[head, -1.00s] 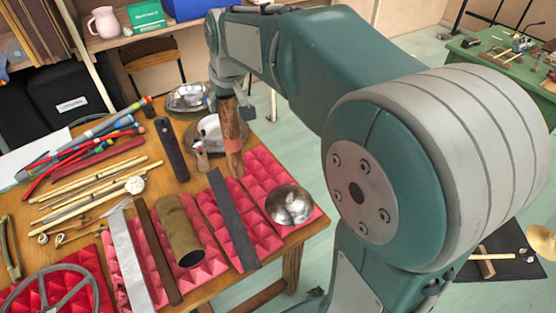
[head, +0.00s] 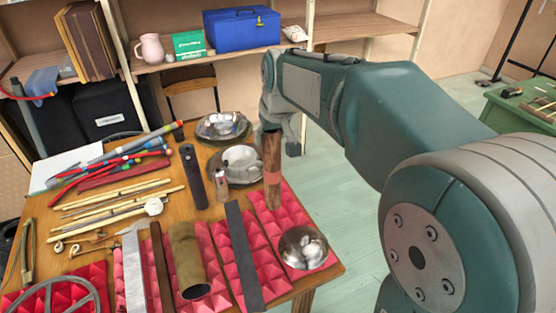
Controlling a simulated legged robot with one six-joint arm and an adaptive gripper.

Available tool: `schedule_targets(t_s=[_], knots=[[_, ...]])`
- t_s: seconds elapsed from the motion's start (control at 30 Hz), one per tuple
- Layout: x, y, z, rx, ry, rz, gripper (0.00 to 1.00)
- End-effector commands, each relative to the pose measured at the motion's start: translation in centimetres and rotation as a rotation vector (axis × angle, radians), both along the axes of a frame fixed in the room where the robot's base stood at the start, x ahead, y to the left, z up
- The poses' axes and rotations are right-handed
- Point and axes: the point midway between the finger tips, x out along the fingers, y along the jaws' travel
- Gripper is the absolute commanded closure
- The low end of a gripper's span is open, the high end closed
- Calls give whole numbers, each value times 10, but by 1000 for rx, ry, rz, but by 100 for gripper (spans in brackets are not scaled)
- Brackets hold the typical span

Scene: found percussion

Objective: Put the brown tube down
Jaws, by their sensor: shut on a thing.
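My gripper (head: 274,120) is shut on the top of the brown tube (head: 272,168), a rusty brown cylinder with a pinkish band low down. The tube hangs upright over the back part of the right-hand pink foam pad (head: 265,226). Its lower end is at or just above the foam; I cannot tell whether they touch. The fingertips are small and partly hidden behind the tube and the wrist.
A shiny metal bowl (head: 303,248) lies on the foam in front of the tube. A dark flat bar (head: 243,255) and an olive tube (head: 187,258) lie left. A small shaker (head: 221,186), black cylinder (head: 193,175) and metal lids (head: 240,160) stand close behind left.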

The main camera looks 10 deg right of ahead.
Motion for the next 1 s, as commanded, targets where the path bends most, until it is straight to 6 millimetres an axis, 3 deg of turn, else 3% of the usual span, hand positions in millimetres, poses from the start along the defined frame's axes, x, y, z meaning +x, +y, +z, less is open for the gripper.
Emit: schedule_targets(t_s=[0.33,0.5,0.87,1.0], knots=[[62,-29,-29,8,0,-5,100],[83,-30,-58,5,-1,-3,100],[104,-37,-85,4,-3,-2,100],[105,-39,-105,6,-2,-3,100]])
